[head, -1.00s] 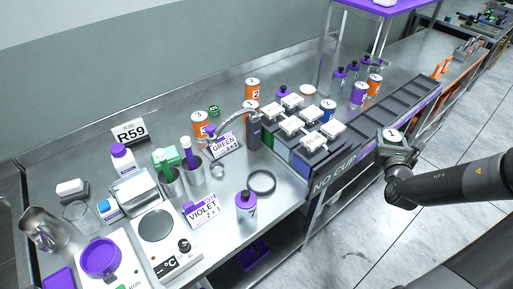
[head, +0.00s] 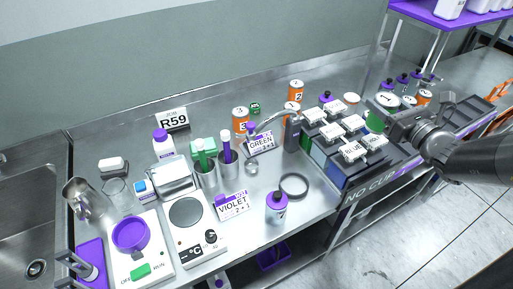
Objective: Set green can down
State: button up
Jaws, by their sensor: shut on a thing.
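My gripper (head: 384,123) is at the right of the head view, above the dark tray rack. My gripper and arm hide the rest of the can. I cannot tell the gap between the can and the rack below.
White-handled dye boxes (head: 353,152) stand just left of the can. Purple-capped bottles (head: 402,82) stand behind my gripper. The bench front (head: 300,232) has bare metal.

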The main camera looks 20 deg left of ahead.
jog(key=shift+s+a+f+n+g+y, duration=0.1)
jog(key=shift+a+f+n+g+y, duration=0.4)
jog(key=shift+a+f, duration=3.6)
jog(key=shift+s+a+f+n+g+y, duration=0.1)
jog(key=shift+a+f+n+g+y, duration=0.4)
jog(key=shift+a+f, duration=3.65)
jog(key=shift+s+a+f+n+g+y, duration=0.1)
jog(key=shift+a+f+n+g+y, duration=0.4)
jog(key=shift+a+f, duration=3.6)
jog(key=a+r, duration=0.3)
jog(key=a, duration=0.1)
jog(key=shift+r, duration=0.3)
jog(key=o, duration=1.2)
jog(key=shift+r, duration=0.1)
